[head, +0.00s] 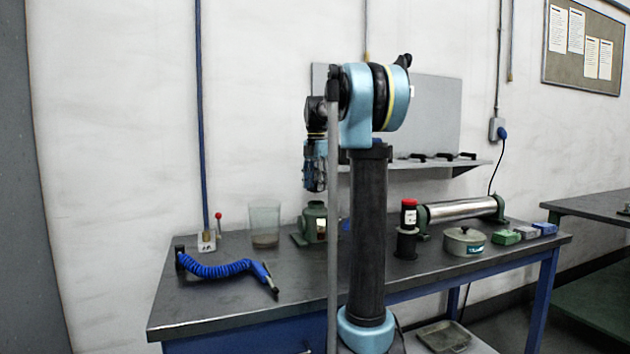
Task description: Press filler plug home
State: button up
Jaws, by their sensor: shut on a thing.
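My own arm hides the right side of the housing.
On the bench (225,305) are a blue coiled hose (215,267), a clear beaker (264,226), a red-capped bottle (409,217), a metal roller (458,210), a lidded pot (464,242) and small blocks (505,237). A grey shelf (440,163) hangs behind. The front left is clear.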

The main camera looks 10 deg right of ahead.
jog(key=shift+f, duration=1.8)
dwell(1.2)
jog(key=o, duration=1.2)
jog(key=o, duration=0.5)
jog(key=shift+r, duration=3.45)
